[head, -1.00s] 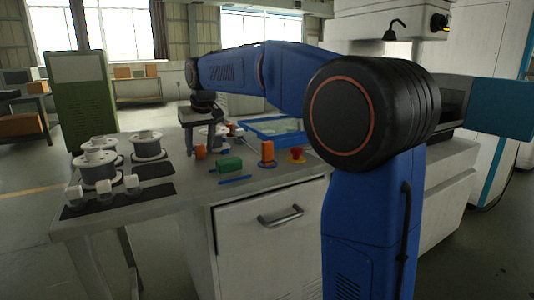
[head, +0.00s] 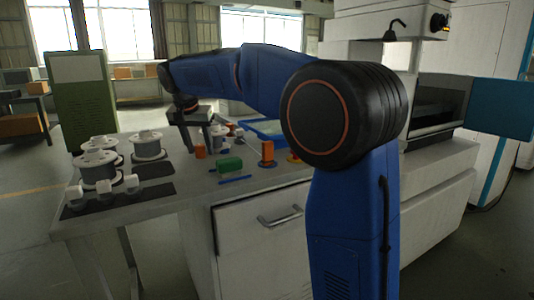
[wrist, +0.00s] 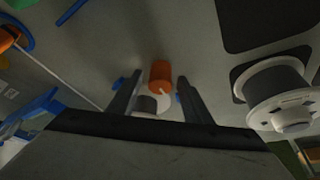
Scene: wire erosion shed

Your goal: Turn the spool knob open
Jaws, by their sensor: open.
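Several grey-and-white spools (head: 97,165) stand on dark mats at the left end of the bench, with small white knob-like pieces (head: 131,182) in front. I cannot tell which piece is the spool knob. One spool (wrist: 278,88) shows at the right of the wrist view, outside my fingers, with a pale hub facing the camera. My gripper (head: 199,147) is open above the bench, to the right of the spools. In the wrist view, an orange cylinder (wrist: 160,73) and a white-and-dark round piece (wrist: 148,104) appear between my open fingers, not gripped.
A green block (head: 230,164), a blue stick (head: 235,179) and another orange cylinder (head: 267,152) lie right of my gripper. A blue tray (head: 268,128) is behind them. A green cabinet (head: 84,95) stands behind the spools. The bench front is mostly clear.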

